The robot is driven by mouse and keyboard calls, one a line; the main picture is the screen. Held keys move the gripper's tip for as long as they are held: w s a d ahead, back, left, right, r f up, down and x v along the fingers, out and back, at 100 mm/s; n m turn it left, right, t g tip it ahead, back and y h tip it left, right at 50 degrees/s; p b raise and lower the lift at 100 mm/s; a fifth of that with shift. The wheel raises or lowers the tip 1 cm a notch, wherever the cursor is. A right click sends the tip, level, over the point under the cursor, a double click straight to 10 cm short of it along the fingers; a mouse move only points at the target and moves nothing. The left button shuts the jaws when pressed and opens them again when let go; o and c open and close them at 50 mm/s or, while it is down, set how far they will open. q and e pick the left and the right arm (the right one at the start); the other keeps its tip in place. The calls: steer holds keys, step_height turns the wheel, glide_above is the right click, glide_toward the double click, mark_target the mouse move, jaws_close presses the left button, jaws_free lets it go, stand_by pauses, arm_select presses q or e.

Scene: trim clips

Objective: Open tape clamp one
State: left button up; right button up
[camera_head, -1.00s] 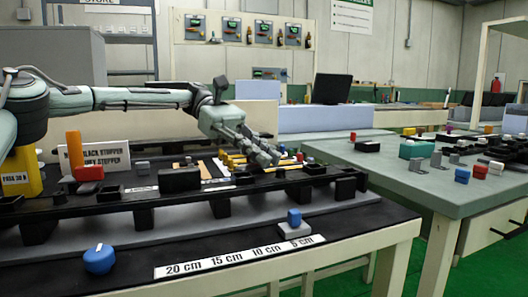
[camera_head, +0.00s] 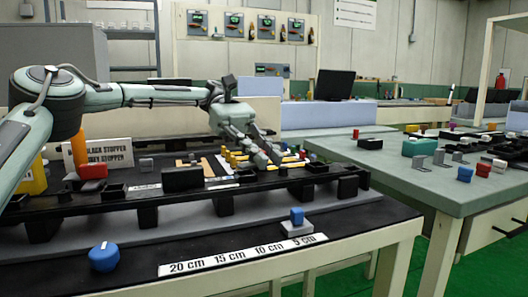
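My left gripper (camera_head: 268,160) hangs over the far side of the black rail fixture (camera_head: 147,215), fingers pointing down and to the right. Its fingers look apart, and I see nothing held between them. Small yellow pieces (camera_head: 238,160) lie close beside and behind the fingers. A blue block on a light base (camera_head: 297,219) stands at the "5 cm" end of the white scale strip (camera_head: 243,254). A round blue knob (camera_head: 104,257) sits beyond the "20 cm" end. I cannot tell which part is tape clamp one. My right gripper is out of view.
A black block (camera_head: 182,179) stands on the rail. A second grey-green table (camera_head: 410,180) at the right holds several small coloured parts. A gap separates the two tables.

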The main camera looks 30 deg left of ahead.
arm_select(q)
steer(key=shift+o, duration=1.1)
